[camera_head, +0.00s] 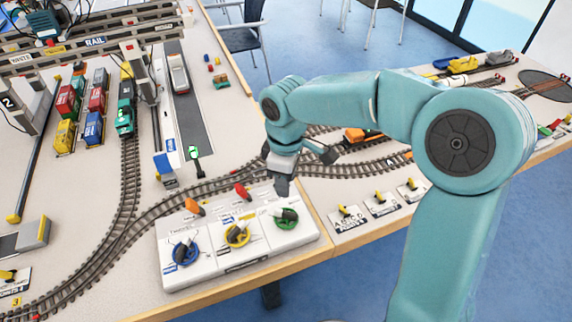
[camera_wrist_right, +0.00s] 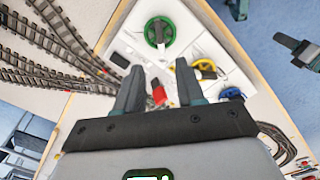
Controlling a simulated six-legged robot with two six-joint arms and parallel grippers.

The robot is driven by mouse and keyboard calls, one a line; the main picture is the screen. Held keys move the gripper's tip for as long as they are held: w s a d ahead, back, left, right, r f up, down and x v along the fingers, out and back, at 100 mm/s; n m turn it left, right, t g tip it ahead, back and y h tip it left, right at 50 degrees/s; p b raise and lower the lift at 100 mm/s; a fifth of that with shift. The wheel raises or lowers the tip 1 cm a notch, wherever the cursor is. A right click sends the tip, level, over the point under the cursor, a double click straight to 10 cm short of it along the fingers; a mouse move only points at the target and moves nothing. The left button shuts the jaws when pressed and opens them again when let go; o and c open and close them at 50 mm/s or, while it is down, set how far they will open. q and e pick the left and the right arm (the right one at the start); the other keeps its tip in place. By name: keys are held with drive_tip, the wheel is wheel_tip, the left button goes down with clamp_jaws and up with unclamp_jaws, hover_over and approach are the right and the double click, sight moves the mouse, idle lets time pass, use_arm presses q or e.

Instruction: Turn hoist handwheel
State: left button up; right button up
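A white control panel (camera_head: 200,270) at the table's front edge carries three handwheels: blue (camera_head: 185,252), yellow (camera_head: 237,235) and green (camera_head: 287,218). I cannot read clearly which label says hoist. My right gripper (camera_head: 305,172) is above and behind the panel's right end, near the green wheel and apart from it. In the right wrist view its two fingers (camera_wrist_right: 160,76) are spread with nothing held between them. That view also shows the green wheel (camera_wrist_right: 159,31) beyond the fingertips, the yellow wheel (camera_wrist_right: 205,68), and the blue wheel (camera_wrist_right: 233,92), partly hidden.
Small yellow levers (camera_head: 345,212) stand to the right. Gantry cranes (camera_head: 100,45) stand at the back left.

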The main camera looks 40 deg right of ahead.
wheel_tip(320, 180, up, 4)
drive_tip(key=shift+r, duration=0.1)
idle(1.3)
